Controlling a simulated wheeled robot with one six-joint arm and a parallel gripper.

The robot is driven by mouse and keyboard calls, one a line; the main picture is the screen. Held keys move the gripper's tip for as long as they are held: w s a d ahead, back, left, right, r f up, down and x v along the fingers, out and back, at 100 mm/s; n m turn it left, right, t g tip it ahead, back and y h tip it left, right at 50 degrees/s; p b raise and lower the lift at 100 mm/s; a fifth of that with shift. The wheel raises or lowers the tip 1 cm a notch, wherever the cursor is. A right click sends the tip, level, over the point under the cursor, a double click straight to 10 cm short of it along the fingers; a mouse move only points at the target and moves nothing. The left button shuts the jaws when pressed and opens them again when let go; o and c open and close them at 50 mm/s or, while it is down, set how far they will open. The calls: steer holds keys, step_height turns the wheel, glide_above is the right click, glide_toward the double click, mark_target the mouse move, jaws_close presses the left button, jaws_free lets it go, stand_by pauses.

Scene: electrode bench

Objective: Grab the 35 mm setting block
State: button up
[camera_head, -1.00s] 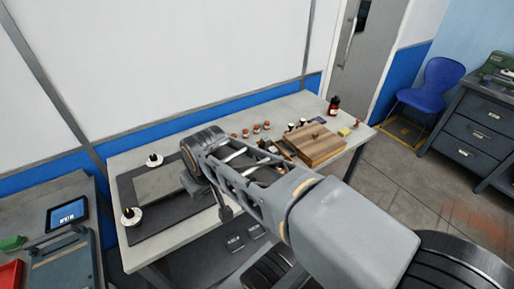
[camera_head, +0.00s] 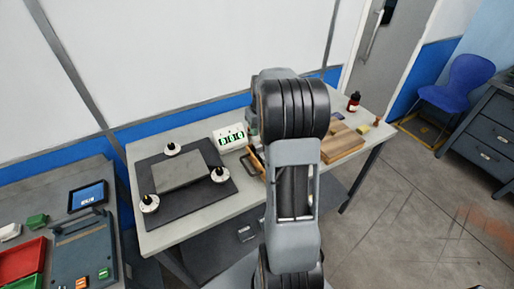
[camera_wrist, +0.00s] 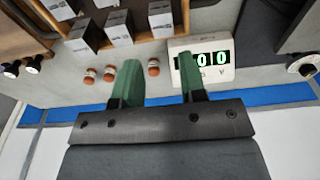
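Several grey setting blocks with pale labelled faces stand in a wooden tray (camera_wrist: 25,43) at the top left of the wrist view; one block (camera_wrist: 117,28) is near the middle of the group and another (camera_wrist: 160,18) is at its right end. The labels are too small to read, so I cannot tell which is the 35 mm block. My gripper (camera_wrist: 158,66) has two green fingers, spread apart with nothing held between them. The blocks appear beyond the fingertips, apart from them. In the head view my arm hides the gripper and most of the tray.
A white digital display (camera_head: 231,138) stands close to the tray. A dark mat (camera_head: 200,208) with a grey plate (camera_head: 180,171) and round dials lies at left. Several copper-coloured pieces (camera_wrist: 153,67) show near the fingers.

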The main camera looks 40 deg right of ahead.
mark_target(257, 145)
steer(key=shift+w+a+f+p, duration=0.1)
steer(key=shift+w+f+p, duration=0.15)
steer(key=shift+f, duration=1.35)
steer(key=shift+w+d+f+p, duration=0.1)
steer(key=shift+f+p, duration=0.25)
steer(key=shift+f, duration=1.2)
steer(key=shift+w+a+f+p, duration=0.1)
steer(key=shift+w+f+p, duration=0.15)
steer(key=shift+f, duration=1.35)
jaws_close()
steer(key=shift+r, duration=0.1)
